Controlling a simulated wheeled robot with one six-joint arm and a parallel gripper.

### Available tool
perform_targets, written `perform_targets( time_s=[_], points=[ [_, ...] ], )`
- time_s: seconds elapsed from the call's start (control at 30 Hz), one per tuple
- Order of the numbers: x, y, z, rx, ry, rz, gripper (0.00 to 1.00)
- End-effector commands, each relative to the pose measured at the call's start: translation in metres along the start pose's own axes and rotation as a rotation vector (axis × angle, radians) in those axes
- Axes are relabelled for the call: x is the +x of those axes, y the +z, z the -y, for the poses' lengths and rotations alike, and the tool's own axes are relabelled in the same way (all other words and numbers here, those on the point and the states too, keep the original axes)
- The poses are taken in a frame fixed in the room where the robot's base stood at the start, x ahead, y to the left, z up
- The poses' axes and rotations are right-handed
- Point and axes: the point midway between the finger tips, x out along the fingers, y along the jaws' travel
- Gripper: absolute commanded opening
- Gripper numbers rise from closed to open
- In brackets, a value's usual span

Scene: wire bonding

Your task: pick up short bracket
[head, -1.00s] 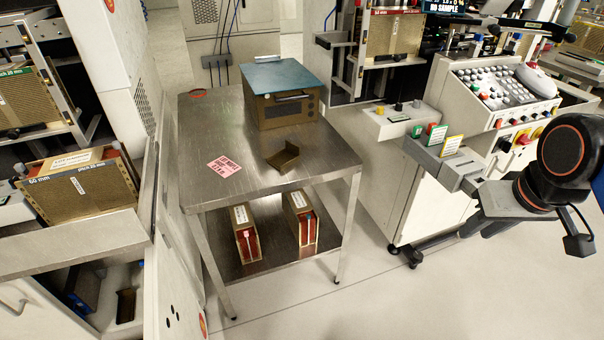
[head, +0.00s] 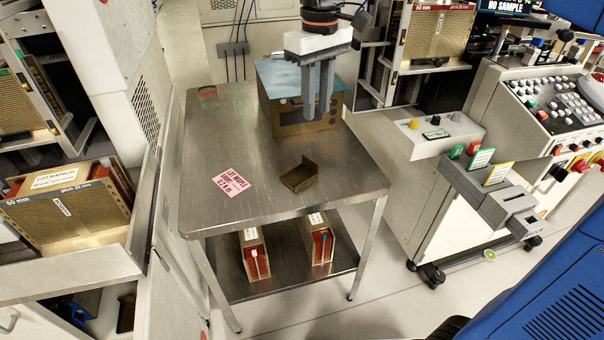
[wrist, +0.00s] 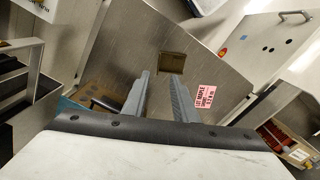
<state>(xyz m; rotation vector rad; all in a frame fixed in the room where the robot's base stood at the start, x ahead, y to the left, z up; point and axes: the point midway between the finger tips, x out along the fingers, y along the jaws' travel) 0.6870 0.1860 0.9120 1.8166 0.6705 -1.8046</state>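The short bracket (head: 301,176) is a small dark brass L-shaped piece. It lies on the steel table (head: 225,135), right of the pink label, one flange standing up. In the wrist view the bracket (wrist: 172,63) lies beyond the fingertips, near the middle. My gripper (head: 316,112) is above the table's back part, fingers pointing down, in front of the brown box in the picture. In the wrist view my gripper (wrist: 158,80) has its two fingers apart with nothing between them. It does not touch the bracket.
A brown box with a blue top (head: 270,80) stands at the table's back. A pink label (head: 231,182) and a red ring (head: 207,91) lie on the table. Two cartridges (head: 254,254) stand on the lower shelf. A control console (head: 460,150) is at the right. The table's front left is clear.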

Motion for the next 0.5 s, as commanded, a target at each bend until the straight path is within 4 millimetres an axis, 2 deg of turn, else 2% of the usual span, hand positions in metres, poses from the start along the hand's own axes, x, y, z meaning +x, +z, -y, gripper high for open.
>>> perform_targets(
  time_s=[0.17, 0.5],
  points=[
    [0.009, -0.006, 0.004, -0.014, -0.001, 0.009, 0.26],
    [0.068, -0.005, 0.004, -0.012, -0.002, 0.011, 0.26]
  ],
)
